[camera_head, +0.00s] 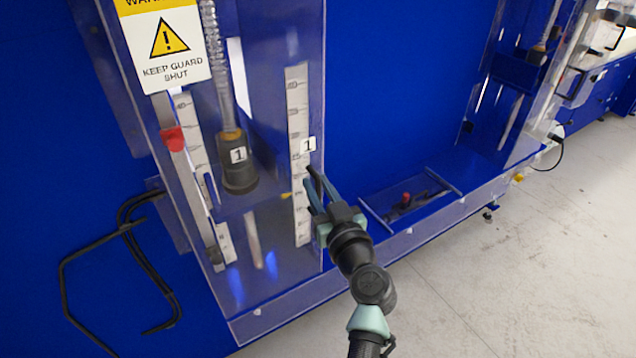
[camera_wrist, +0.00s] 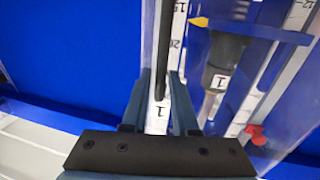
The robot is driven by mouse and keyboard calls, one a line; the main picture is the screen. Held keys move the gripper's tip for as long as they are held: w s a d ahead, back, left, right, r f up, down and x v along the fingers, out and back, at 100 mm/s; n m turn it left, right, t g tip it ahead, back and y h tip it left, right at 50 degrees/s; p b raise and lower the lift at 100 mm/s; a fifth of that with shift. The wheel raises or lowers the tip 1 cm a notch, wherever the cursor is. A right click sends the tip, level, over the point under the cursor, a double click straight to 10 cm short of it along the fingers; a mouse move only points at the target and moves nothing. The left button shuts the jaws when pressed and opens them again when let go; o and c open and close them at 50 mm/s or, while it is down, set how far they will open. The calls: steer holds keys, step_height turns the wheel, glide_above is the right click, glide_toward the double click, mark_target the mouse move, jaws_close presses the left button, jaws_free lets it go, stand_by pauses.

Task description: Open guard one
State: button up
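Guard one is a clear panel (camera_head: 262,110) on the front of the blue machine. It looks shut and carries a scale strip and a label "1" (camera_head: 309,145) near its right edge. My gripper (camera_head: 313,182) is at that edge, just below the label. In the wrist view its two fingers (camera_wrist: 158,85) are apart, one on each side of a thin dark upright strip (camera_wrist: 161,45) at the guard's edge. The label also shows between them (camera_wrist: 156,118). I cannot tell whether either finger touches the strip.
Behind the guard hangs a dark plunger (camera_head: 239,178) marked "1". A red knob (camera_head: 172,138) is at left, below the warning sign (camera_head: 168,45). A clear-walled tray (camera_head: 447,181) lies right of my gripper. Bent black rods (camera_head: 142,250) stand at lower left. The floor at right is clear.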

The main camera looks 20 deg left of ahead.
steer(key=shift+w, duration=0.1)
jaws_close()
stand_by(1.4)
